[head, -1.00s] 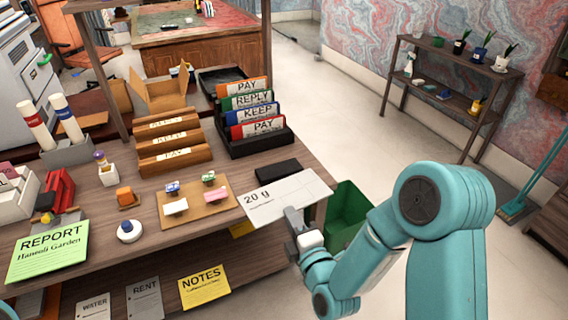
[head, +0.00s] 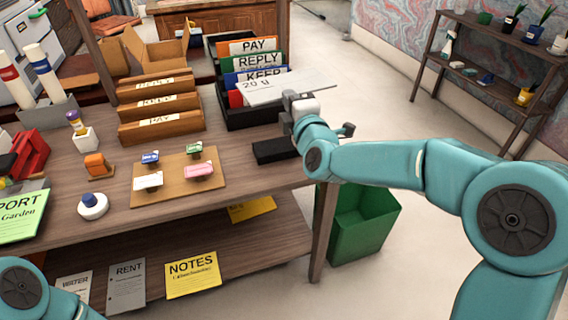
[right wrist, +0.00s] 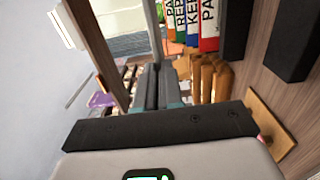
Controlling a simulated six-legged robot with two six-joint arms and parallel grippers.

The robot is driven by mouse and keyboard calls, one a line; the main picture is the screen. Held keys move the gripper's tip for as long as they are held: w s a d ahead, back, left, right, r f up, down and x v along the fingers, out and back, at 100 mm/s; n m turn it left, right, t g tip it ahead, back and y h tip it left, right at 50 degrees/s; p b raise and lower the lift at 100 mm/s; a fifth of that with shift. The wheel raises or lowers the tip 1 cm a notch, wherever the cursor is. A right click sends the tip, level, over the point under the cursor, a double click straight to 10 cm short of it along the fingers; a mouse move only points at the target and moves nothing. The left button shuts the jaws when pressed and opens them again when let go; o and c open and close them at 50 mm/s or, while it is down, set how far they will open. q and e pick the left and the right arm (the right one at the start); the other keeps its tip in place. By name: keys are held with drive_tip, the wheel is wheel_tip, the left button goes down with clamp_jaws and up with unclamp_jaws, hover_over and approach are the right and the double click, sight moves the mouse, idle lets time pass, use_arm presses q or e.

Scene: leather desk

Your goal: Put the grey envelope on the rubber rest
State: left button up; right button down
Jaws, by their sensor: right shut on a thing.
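The pale grey envelope (head: 310,86), marked "20 g", is held up in the air by my right gripper (head: 292,100), which is shut on its near edge. It is raised in front of the black sorter and covers part of its lower cards. In the right wrist view the envelope (right wrist: 152,32) shows nearly edge-on between the jaws (right wrist: 157,88). The rubber rest appears to be the black flat block (head: 275,150) on the desk, bare on top, below and nearer than the envelope. My left gripper is out of view; only part of that arm shows.
A black sorter (head: 262,117) with coloured PAY, REPLY and KEEP folders stands behind the rest. Wooden sorters (head: 160,131) stand to its left. A cork board (head: 180,190) with stamps lies left of the rest. A green bin (head: 362,225) stands on the floor beyond the desk's right end.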

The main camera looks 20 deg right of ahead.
drive_tip(key=b, duration=0.5)
hover_over(287, 172)
wheel_tip(287, 172, down, 15)
drive_tip(key=shift+r, duration=0.1)
wheel_tip(287, 172, down, 4)
drive_tip(key=shift+r+b, duration=0.15)
drive_tip(key=shift+b, duration=0.2)
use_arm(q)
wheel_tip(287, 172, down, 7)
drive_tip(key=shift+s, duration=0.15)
use_arm(e)
drive_tip(key=shift+r, duration=0.15)
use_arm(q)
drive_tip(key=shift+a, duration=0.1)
use_arm(e)
drive_tip(key=shift+f, duration=0.25)
drive_tip(key=c, duration=1.3)
unclamp_jaws()
drive_tip(key=shift+r, duration=0.1)
